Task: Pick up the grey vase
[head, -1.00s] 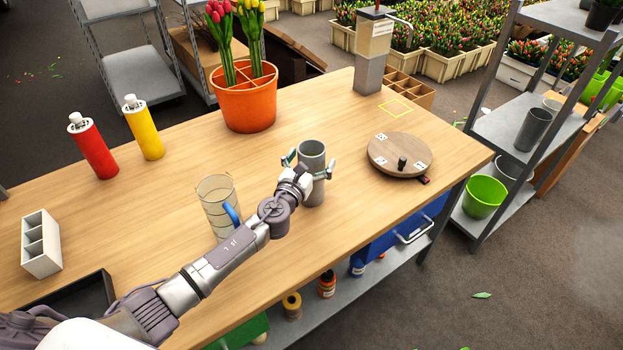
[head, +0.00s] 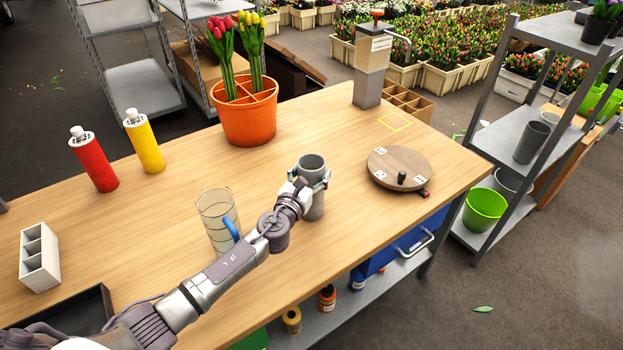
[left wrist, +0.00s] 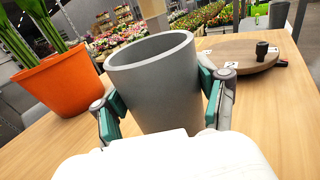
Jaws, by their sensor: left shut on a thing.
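The grey vase (head: 313,207) stands upright on the wooden table (head: 262,262), right of the clear measuring jug. My left gripper (head: 311,177) is shut around its upper part, one finger on each side. In the left wrist view the vase (left wrist: 158,92) fills the space between the fingers (left wrist: 163,98), and their green pads touch its walls. The vase looks empty inside near the rim. I cannot tell whether its base is off the table. My right gripper is not in view.
The clear jug (head: 216,217) with a blue handle stands close left of the vase. A round wooden turntable (head: 399,165) lies to the right. An orange pot of tulips (head: 247,121) stands behind. Red (head: 94,160) and yellow (head: 145,142) bottles stand at left.

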